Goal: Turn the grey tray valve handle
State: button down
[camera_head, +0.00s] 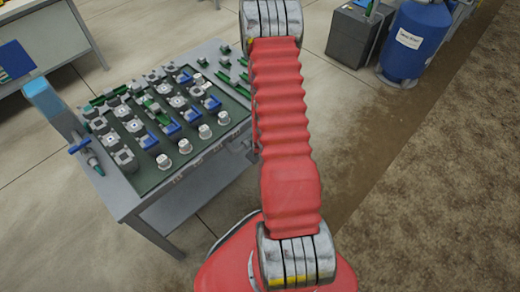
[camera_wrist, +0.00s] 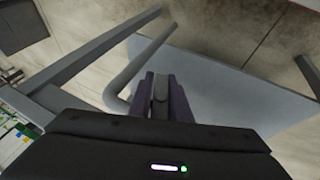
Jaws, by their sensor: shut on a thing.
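In the wrist view, my gripper (camera_wrist: 161,98) reaches forward at the middle, with dark purplish fingers close together. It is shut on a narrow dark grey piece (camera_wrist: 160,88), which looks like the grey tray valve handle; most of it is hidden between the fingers. How far the handle is turned cannot be told. In the head view, my red arm covers the area right of the skid table, and my gripper does not show.
The skid table (camera_head: 185,205) carries several valves and fittings on a dark green top (camera_head: 215,140). A bent grey tube (camera_wrist: 122,82) runs close left of my gripper. A blue tank (camera_head: 413,40) and a grey box (camera_head: 352,38) stand at the back right. Floor between is open.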

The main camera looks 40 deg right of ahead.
jog(key=shift+s+a+f+m+y, duration=0.1)
jog(key=shift+a+m+y, duration=0.1)
jog(key=shift+y, duration=0.4)
jog(key=shift+a+f+m+y, duration=0.1)
jog(key=shift+a+y, duration=0.15)
jog(key=shift+y, duration=0.35)
jog(key=shift+s+a+f+m+y, duration=0.1)
jog(key=shift+a+y, duration=0.1)
jog(key=shift+y, duration=0.4)
jog(key=shift+r, duration=0.1)
jog(key=c, duration=1.7)
grip_release()
jog(key=shift+w, duration=0.15)
jog(key=shift+d+r, duration=0.1)
jog(key=shift+r, duration=0.1)
jog(key=shift+v, duration=6.7)
jog(key=shift+w, duration=0.1)
